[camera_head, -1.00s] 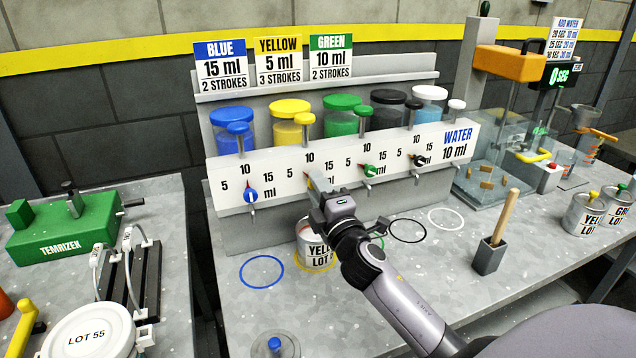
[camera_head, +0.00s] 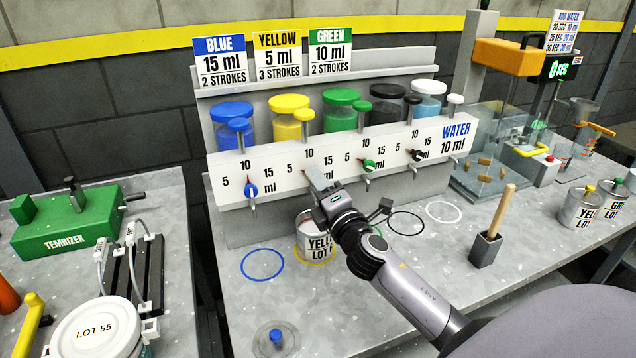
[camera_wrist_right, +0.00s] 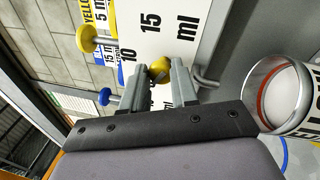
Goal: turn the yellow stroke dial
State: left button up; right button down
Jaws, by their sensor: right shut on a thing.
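The yellow stroke dial (camera_wrist_right: 160,69) sits on the white dispenser panel (camera_head: 330,160) and shows in the right wrist view between my fingers. In the head view my right gripper (camera_head: 316,180) hides most of it. My right gripper (camera_wrist_right: 160,85) is shut on the dial. An open yellow-lot can (camera_head: 316,240) stands on the yellow ring just below the gripper. The sign above reads yellow, 5 ml, 3 strokes (camera_head: 278,58). My left gripper is not in view.
The blue dial (camera_head: 251,190) is left of my gripper, and the green (camera_head: 369,166) and black (camera_head: 417,155) dials are to its right. Blue (camera_head: 262,265), black and white rings on the bench are empty. A holder with a wooden-handled tool (camera_head: 487,249) stands to the right.

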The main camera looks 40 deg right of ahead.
jog(key=c, duration=0.9)
grip_release()
jog(key=b+v, duration=0.1)
jog(key=v, duration=0.6)
jog(key=shift+s+f, duration=0.1)
jog(key=shift+s, duration=0.05)
